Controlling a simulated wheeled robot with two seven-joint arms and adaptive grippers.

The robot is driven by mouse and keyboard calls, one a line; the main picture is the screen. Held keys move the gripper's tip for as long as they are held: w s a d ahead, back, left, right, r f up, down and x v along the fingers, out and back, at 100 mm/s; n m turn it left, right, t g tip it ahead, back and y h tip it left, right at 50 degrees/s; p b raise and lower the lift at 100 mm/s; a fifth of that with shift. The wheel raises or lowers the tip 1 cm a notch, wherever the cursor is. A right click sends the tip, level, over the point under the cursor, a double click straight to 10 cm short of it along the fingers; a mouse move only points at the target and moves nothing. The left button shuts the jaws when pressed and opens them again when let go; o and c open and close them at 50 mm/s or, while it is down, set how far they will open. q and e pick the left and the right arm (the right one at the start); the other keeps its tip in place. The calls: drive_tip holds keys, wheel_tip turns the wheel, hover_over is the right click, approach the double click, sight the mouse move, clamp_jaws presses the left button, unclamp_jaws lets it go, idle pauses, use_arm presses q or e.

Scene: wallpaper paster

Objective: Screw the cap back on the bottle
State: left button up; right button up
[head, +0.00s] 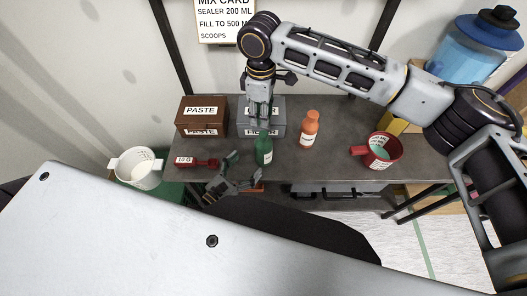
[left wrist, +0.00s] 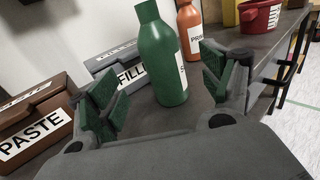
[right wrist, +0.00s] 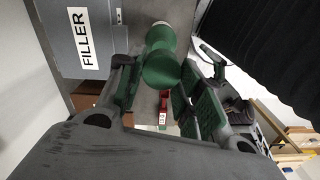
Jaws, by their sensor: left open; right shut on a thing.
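The green bottle (head: 264,152) with a white label stands upright on the grey table. My right gripper (head: 262,127) points down over the bottle's top. In the right wrist view it is shut on a round green cap (right wrist: 160,70), with the bottle behind it. I cannot tell whether the cap is seated on the neck. My left gripper (head: 232,172) is open and empty, left of the bottle, its fingers facing the bottle but apart from it.
Behind are a brown PASTE box (head: 202,113) and a grey FILLER box (right wrist: 82,42). An orange bottle (head: 309,130) and red cup (head: 382,150) stand right. Table is clear between orange bottle and cup.

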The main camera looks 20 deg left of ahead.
sight(258, 153)
use_arm(q)
drive_tip(key=shift+x, duration=4.65)
drive_tip(key=c, duration=1.6)
drive_tip(key=shift+o, duration=0.2)
use_arm(e)
drive_tip(key=shift+f, duration=2.5)
drive_tip(key=shift+f, duration=0.1)
drive_tip(key=shift+f, duration=0.8)
drive_tip(key=shift+f, duration=0.55)
